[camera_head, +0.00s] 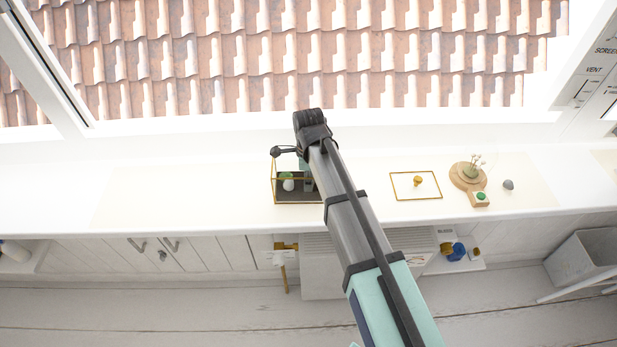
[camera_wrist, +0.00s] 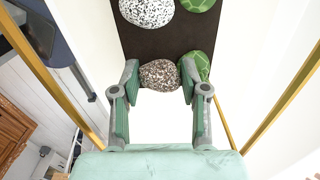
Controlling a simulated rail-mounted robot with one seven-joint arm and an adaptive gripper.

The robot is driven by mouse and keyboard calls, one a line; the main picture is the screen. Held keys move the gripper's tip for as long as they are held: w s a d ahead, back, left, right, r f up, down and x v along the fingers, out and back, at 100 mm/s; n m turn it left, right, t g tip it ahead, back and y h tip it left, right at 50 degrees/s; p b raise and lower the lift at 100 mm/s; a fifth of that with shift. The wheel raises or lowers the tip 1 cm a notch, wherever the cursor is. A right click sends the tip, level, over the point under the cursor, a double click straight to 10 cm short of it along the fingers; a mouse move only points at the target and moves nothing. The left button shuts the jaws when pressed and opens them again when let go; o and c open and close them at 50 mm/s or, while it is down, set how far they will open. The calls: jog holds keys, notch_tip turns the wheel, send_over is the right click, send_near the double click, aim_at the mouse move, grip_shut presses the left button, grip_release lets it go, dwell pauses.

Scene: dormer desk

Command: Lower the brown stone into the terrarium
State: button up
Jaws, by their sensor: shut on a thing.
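My gripper (camera_wrist: 159,66) is shut on the brown stone (camera_wrist: 160,76), which is speckled and sits between the two fingertips. The terrarium is a gold-edged frame (camera_head: 272,182) on the desk with a dark floor (camera_head: 300,197). In the wrist view its dark floor (camera_wrist: 150,42) lies beyond the stone, and gold bars run down both sides. One green stone is close beside the right fingertip. I cannot tell whether the brown stone touches the floor. My arm hides it in the head view.
Right of my arm, a gold-rimmed panel with a knob (camera_head: 417,181) lies on the desk (camera_head: 350,205). Further right are a round wooden stand (camera_head: 460,180) with a plant, a small block with a green top (camera_head: 480,200) and a grey stone (camera_head: 508,184). The desk's left is clear.

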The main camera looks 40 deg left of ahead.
jog(key=shift+f, duration=0.45)
dwell(0.3)
jog(key=o, duration=1.2)
